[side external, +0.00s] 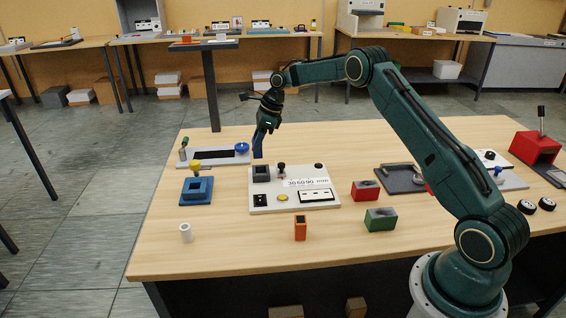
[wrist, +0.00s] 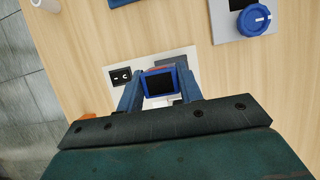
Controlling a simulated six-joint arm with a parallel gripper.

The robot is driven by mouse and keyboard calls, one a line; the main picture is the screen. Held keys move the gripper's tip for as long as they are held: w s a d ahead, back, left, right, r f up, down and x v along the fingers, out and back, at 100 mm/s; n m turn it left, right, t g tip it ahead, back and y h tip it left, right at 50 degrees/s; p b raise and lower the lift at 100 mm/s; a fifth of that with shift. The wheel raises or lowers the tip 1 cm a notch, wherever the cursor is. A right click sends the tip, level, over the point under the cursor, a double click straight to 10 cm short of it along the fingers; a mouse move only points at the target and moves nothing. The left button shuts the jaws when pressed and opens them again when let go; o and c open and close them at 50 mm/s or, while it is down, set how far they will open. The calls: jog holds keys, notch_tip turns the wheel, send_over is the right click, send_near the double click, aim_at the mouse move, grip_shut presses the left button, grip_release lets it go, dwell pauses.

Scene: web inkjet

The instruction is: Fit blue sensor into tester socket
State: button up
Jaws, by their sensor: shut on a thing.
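My gripper (side external: 262,143) hangs above the back edge of the white tester panel (side external: 295,205), its blue fingers pointing down. In the wrist view my gripper (wrist: 160,88) is shut on the blue sensor (wrist: 160,82), a blue-rimmed block with a dark face. In the side view the sensor is hard to separate from the blue fingers. A dark grey square socket (side external: 262,173) is at the panel's back left corner, below the gripper. In the wrist view the sensor and fingers cover much of the panel (wrist: 150,63).
The panel also carries a black switch (side external: 260,200) and a yellow button (side external: 283,198). Around it are a blue fixture (side external: 196,190), white cylinder (side external: 186,233), orange block (side external: 300,228), red block (side external: 365,190) and green block (side external: 381,219). A blue-knobbed plate (side external: 215,156) lies behind left.

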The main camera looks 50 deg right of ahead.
aim_at(260, 152)
jog(key=shift+w+d+f, duration=0.25)
jog(key=shift+d+f, duration=0.3)
jog(key=shift+d, duration=0.2)
jog(key=shift+f, duration=2)
jog(key=shift+f, duration=0.1)
jog(key=shift+f, duration=1.9)
jog(key=shift+f, duration=0.1)
jog(key=o, duration=1)
